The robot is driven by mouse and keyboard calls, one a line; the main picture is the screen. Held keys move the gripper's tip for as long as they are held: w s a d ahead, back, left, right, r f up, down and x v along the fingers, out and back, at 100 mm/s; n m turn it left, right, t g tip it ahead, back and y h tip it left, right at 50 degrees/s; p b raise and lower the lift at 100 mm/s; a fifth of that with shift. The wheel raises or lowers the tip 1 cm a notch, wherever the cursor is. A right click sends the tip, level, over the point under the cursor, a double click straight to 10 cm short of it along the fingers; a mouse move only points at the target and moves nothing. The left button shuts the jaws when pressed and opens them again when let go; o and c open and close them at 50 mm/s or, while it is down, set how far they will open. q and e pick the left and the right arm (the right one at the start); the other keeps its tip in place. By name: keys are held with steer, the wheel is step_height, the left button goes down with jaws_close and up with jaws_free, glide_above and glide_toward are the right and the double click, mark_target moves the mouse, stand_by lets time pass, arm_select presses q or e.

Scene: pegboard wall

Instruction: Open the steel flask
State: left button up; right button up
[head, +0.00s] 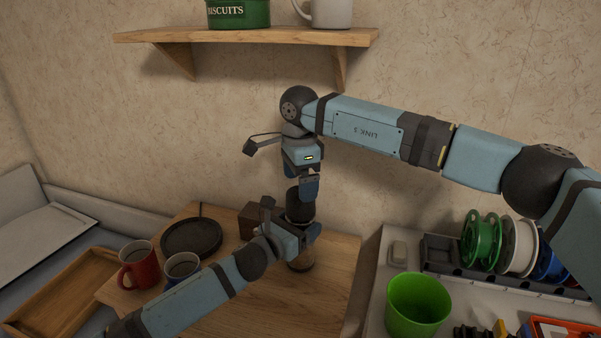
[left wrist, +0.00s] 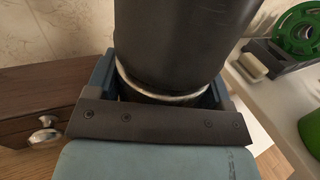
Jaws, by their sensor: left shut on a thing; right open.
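The steel flask (head: 299,208) stands upright on the wooden table, with a dark upper part and its foot showing below my left gripper. My left gripper (head: 302,236) is shut around its middle from the front left. In the left wrist view the flask (left wrist: 180,45) rises as a dark cylinder with a pale metal ring between the blue fingers of my left gripper (left wrist: 160,88). My right gripper (head: 302,181) is open and points down over the flask's top; whether its fingers touch the flask I cannot tell. The left gripper hides the flask's middle.
A small wooden drawer box (head: 248,220) stands left of the flask. A black round plate (head: 191,237), a red mug (head: 139,266) and another mug (head: 182,266) stand farther left. A green cup (head: 416,306) and spools (head: 481,240) are at right. A shelf (head: 245,37) hangs above.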

steer(key=m, duration=0.6)
steer(key=shift+r+m, duration=0.25)
steer(key=shift+m, duration=0.05)
steer(key=m, duration=0.4)
steer(key=shift+r, duration=0.15)
steer(key=m, duration=0.4)
steer(key=shift+r, duration=0.2)
steer(key=m, duration=0.6)
steer(key=shift+d+r, duration=0.1)
steer(key=shift+r, duration=0.05)
steer(key=shift+m, duration=0.3)
steer(key=shift+f, duration=3.95)
